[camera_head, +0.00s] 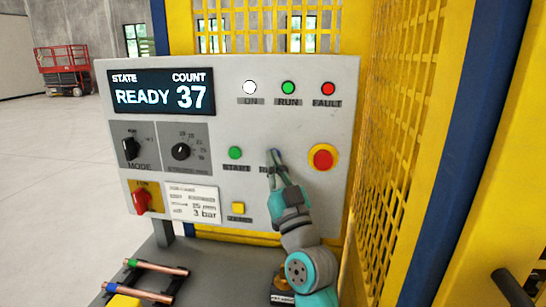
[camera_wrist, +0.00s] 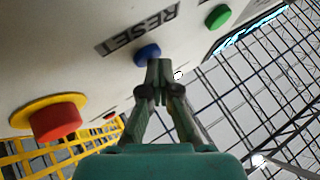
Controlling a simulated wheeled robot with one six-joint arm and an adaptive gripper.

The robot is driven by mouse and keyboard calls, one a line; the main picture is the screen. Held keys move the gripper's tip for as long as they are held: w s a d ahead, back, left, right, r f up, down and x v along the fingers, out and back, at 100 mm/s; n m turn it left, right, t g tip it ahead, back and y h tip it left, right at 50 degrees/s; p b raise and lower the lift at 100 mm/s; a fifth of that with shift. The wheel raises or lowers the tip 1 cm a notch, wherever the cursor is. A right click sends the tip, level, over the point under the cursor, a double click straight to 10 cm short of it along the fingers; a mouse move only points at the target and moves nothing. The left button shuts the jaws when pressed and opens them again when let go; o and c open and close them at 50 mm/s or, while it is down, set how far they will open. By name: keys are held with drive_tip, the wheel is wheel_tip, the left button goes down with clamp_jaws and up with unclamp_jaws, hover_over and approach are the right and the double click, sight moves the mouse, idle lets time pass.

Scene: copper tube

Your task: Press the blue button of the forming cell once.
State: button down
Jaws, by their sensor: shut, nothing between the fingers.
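The forming cell's grey control panel (camera_head: 225,130) faces me, its display reading READY and 37. The blue button (camera_wrist: 147,54) shows in the wrist view beside the RESET label (camera_wrist: 138,30). My gripper (camera_wrist: 160,68) is shut and empty, its fingertips right by the blue button. Whether they touch it I cannot tell. In the head view my gripper (camera_head: 275,157) reaches up to the panel between the green START button (camera_head: 235,153) and the red stop button (camera_head: 322,157). It largely hides the blue button there.
Yellow mesh guarding (camera_head: 395,130) rises close on the right. Copper tubes (camera_head: 150,280) lie on a rack at lower left. Open floor lies to the left.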

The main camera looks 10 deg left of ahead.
drive_tip(key=shift+s, duration=0.8)
drive_tip(key=s, duration=0.5)
drive_tip(key=shift+a, duration=0.1)
idle(0.8)
